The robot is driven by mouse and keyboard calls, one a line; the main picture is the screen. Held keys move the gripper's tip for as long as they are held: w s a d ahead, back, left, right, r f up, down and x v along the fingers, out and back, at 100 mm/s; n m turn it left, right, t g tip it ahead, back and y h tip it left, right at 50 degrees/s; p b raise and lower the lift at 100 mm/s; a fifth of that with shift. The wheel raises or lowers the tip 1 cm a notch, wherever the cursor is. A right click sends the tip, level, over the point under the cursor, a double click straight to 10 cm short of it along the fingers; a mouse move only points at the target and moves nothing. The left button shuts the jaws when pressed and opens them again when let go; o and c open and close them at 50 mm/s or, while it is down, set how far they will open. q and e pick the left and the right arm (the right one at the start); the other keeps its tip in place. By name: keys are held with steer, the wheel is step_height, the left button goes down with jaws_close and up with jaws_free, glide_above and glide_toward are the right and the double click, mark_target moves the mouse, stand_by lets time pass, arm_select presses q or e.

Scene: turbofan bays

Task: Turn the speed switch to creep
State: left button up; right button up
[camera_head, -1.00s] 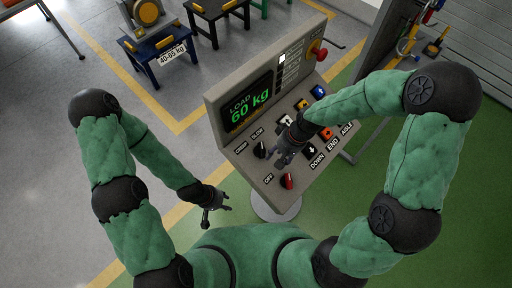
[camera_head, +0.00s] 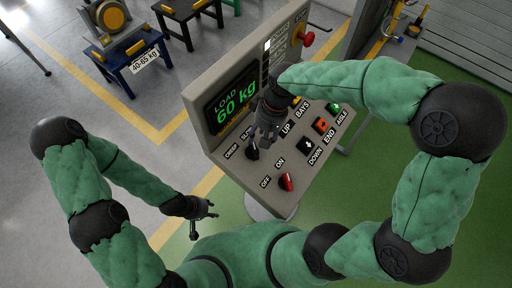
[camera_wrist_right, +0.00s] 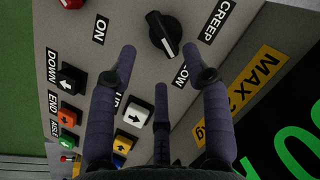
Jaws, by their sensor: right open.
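The speed switch is a black knob on the sloped console; it shows beside my right gripper's fingers in the head view (camera_head: 252,153). In the right wrist view the knob (camera_wrist_right: 163,34) lies just beyond the fingertips, with its white mark towards the partly hidden SLOW label (camera_wrist_right: 182,75). The CREEP label (camera_wrist_right: 215,20) is to the right of the knob. My right gripper (camera_head: 264,140) is open above the panel; its spread fingers also show in the wrist view (camera_wrist_right: 160,52), apart from the knob. My left gripper (camera_head: 204,220) is open and empty, low beside the console.
The console (camera_head: 236,178) also carries a red OFF/ON knob (camera_head: 286,181), several push buttons, a red emergency stop (camera_head: 307,39) and a display (camera_head: 222,112) reading 60 kg. A blue stand (camera_head: 128,62) is at the back left. The floor left of the console is clear.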

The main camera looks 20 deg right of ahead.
mark_target(256, 149)
steer(key=x, duration=0.7)
steer(key=shift+b, duration=0.3)
steer(key=shift+c, duration=0.3)
jaws_close()
